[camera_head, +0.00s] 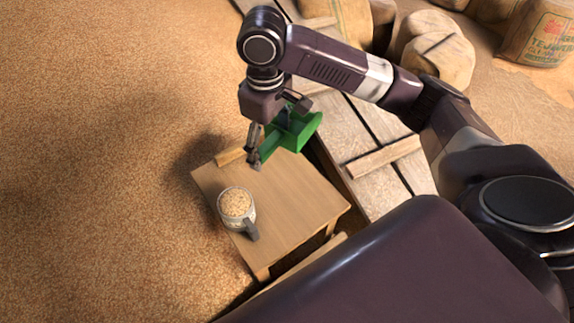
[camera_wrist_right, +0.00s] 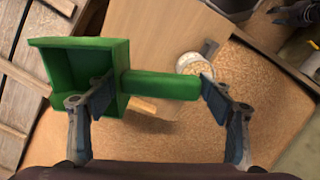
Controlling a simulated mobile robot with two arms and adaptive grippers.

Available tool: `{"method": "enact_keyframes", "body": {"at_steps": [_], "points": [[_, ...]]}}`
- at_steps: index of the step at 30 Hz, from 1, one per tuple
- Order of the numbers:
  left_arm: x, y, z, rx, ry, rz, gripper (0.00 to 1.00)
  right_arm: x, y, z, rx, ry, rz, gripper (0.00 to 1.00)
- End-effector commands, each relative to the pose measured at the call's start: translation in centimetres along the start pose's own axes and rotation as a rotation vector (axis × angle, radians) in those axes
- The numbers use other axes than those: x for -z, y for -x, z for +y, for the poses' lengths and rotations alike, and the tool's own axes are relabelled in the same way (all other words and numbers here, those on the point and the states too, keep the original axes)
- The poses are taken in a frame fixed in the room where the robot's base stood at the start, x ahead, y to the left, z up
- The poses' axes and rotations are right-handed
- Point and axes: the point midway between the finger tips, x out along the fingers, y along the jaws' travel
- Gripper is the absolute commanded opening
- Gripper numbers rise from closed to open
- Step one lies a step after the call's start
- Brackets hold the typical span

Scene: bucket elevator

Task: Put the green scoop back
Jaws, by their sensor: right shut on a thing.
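The green scoop (camera_head: 294,134) is a box-shaped scoop with a straight handle, at the far edge of the small wooden table in the head view. My right gripper (camera_head: 270,143) is shut on it. In the right wrist view, the green scoop (camera_wrist_right: 160,86) lies across the jaws of my right gripper (camera_wrist_right: 157,82). One finger is against the box part and the other is at the handle's end. The scoop appears to be above the table top; the exact gap cannot be told.
A mug full of grain (camera_head: 237,205) stands on the small wooden table (camera_head: 290,200). A wooden block (camera_head: 230,157) is at the table's far left edge. Loose grain (camera_head: 90,150) fills the left. Planks (camera_head: 375,165) lie to the right, with sacks (camera_head: 440,55) behind.

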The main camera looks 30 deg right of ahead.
Motion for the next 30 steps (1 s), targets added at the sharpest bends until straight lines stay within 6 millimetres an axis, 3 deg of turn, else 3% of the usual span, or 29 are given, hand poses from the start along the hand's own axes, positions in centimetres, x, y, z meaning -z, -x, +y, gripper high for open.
{"method": "enact_keyframes", "body": {"at_steps": [15,30], "points": [[0.3,1.3,0.0,0.0,0.0,0.004,0.4,-0.4,-12.8,-0.3,0.0,0.0,-0.005,0.4],[0.6,1.8,-0.1,0.0,0.0,0.006,0.4,-0.4,-18.8,-0.4,0.001,0.0,-0.002,0.4]]}}
